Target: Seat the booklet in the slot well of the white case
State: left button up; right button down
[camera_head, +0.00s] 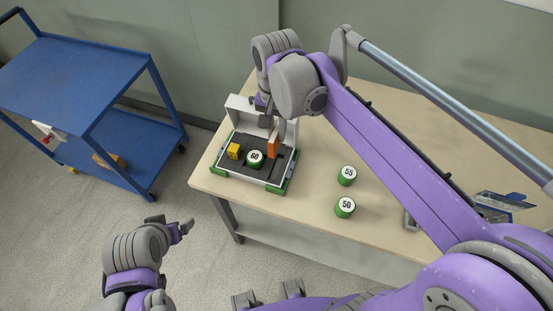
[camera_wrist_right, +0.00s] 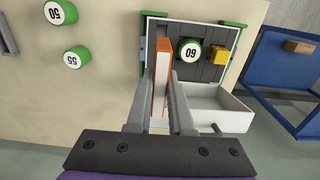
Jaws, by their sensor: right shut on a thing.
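The white case (camera_head: 223,168) stands open on the table, with a dark insert and green corners; its white lid (camera_head: 243,108) is raised at the back. The orange booklet (camera_head: 274,146) stands upright at the right side of the insert. My right gripper (camera_head: 281,126) is shut on it from above. In the right wrist view the booklet (camera_wrist_right: 162,62) is between the two fingers (camera_wrist_right: 163,88), its far end over the dark insert (camera_wrist_right: 190,69). I cannot tell whether its lower edge is in the slot well. My left gripper (camera_head: 187,227) is off the table; its finger opening is unclear.
In the case are a green-and-white tin marked 60 (camera_head: 255,158) and a yellow block (camera_head: 233,151). Tins marked 55 (camera_head: 347,174) and 50 (camera_head: 344,207) stand to the right on the table (camera_head: 310,185). A blue cart (camera_head: 75,75) stands at the left.

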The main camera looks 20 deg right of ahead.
notch_tip(320, 180, down, 14)
jog(key=shift+r+b, duration=0.2)
jog(key=shift+b, duration=0.3)
jog(key=shift+f, duration=0.15)
jog(key=c, duration=0.8)
grip_release()
